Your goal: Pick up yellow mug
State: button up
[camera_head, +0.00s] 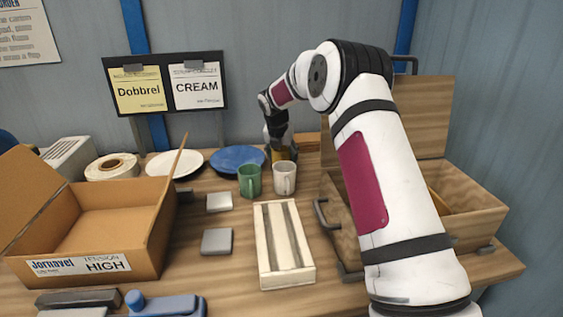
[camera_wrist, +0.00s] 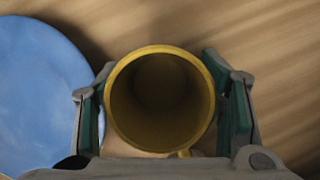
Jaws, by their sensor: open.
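The yellow mug (camera_wrist: 160,142) stands upright in the wrist view, seen from above into its empty inside. My gripper (camera_wrist: 163,95) is open, with one green-padded finger on each side of the mug; small gaps seem to show between the pads and the rim. The mug's handle is only partly seen at the bottom edge of its rim. In the head view, a small part of the yellow mug (camera_head: 278,156) shows below my gripper (camera_head: 280,148), behind the white mug. My gripper largely hides it there.
A green mug (camera_head: 249,181) and a white mug (camera_head: 284,178) stand just in front. A blue plate (camera_head: 236,158) lies to the left, also in the wrist view (camera_wrist: 38,95). A cardboard box (camera_head: 110,222), a slatted wooden rack (camera_head: 283,244) and an open wooden case (camera_head: 470,205) stand nearby.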

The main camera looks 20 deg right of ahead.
jog(key=c, duration=1.2)
jog(key=shift+r, duration=0.1)
